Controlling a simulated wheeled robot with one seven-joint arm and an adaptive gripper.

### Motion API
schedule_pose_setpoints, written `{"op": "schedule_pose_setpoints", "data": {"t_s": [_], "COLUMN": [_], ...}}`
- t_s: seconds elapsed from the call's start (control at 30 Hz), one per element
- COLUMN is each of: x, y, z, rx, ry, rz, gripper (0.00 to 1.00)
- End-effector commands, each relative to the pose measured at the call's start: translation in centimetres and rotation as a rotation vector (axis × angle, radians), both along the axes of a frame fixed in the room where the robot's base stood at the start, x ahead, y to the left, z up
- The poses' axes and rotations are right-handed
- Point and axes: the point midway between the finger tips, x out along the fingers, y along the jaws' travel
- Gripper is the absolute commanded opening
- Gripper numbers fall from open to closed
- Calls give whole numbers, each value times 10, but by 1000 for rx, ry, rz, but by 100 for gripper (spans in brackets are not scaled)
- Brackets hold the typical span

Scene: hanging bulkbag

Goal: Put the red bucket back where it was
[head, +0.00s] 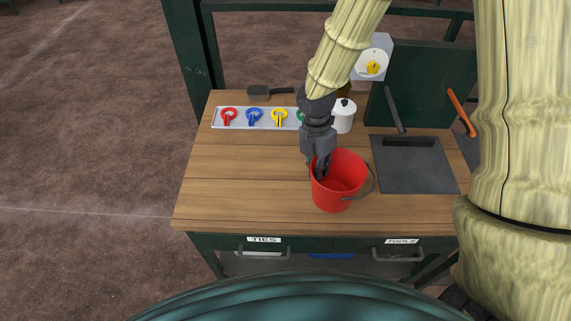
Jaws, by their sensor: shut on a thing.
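The red bucket (345,192) is on or just above the right middle of the wooden bench top, near its front edge. I cannot tell whether its base touches the wood. It looks roughly upright, with its open top towards me and a dark handle hanging at its right side. My gripper (322,172) comes down from above and is shut on the bucket's left rim. The fingertips are partly hidden against the bucket's wall.
A tray (213,119) with red, blue, yellow and green ring pieces lies at the back. A white lidded pot (343,116) stands behind the bucket. A dark plate (412,178) lies to the right. The bench top's left part (235,185) is clear.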

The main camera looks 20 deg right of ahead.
Motion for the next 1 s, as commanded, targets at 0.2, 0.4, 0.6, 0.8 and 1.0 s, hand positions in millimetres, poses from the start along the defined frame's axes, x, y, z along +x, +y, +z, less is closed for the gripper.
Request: {"op": "schedule_pose_setpoints", "data": {"t_s": [0.2, 0.4, 0.6, 0.8, 1.0], "x": [35, 65, 86, 90, 90], "y": [30, 56, 74, 79, 78], "z": [-1, -5, -9, -12, -26], "rx": [0, 0, 0, 0, -2], "ry": [0, 0, 0, 1, 2], "rz": [-1, -1, -3, -2, -2], "gripper": [0, 0, 0, 0, 0]}}
